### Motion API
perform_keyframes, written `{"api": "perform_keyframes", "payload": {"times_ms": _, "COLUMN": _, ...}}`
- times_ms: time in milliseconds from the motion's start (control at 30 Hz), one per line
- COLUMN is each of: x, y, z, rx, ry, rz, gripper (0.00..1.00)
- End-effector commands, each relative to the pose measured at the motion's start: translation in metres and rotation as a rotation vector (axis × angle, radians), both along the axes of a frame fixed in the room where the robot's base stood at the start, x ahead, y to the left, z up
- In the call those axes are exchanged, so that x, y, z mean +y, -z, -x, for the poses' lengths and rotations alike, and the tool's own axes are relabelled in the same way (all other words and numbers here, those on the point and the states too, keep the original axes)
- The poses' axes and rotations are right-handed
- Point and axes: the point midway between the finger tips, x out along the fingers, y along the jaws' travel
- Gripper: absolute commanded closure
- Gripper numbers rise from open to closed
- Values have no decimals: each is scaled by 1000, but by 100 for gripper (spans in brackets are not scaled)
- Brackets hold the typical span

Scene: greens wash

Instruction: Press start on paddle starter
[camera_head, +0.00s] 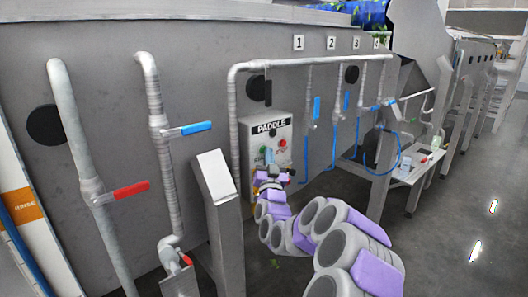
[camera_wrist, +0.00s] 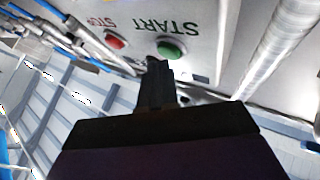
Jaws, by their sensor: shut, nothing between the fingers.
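The paddle starter (camera_head: 256,142) is a light grey box labelled PADDLE on the grey metal wall. It has a red stop button (camera_head: 283,143). In the wrist view its lettering is upside down, with the green START button (camera_wrist: 171,49) right of the red STOP button (camera_wrist: 115,41). My gripper (camera_wrist: 155,64) is shut and empty. Its tip shows just below and left of the green button in the wrist view. I cannot tell whether it touches the panel. In the head view my gripper (camera_head: 269,168) is in front of the box's lower part.
Pipes with a red lever (camera_head: 131,190) and a blue lever (camera_head: 196,128) stand left of the box. A grey metal post (camera_head: 220,205) stands close left of my gripper. Blue hoses (camera_head: 358,140) hang at right. The dark floor (camera_head: 455,225) at right is clear.

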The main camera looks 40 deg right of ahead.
Motion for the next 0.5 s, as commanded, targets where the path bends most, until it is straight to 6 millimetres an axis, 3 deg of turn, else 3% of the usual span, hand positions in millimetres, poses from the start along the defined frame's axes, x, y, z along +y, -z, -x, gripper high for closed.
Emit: {"api": "perform_keyframes", "payload": {"times_ms": 500, "x": 0, "y": 1, "z": -6, "rx": 1, "ry": 0, "rz": 0, "gripper": 100}}
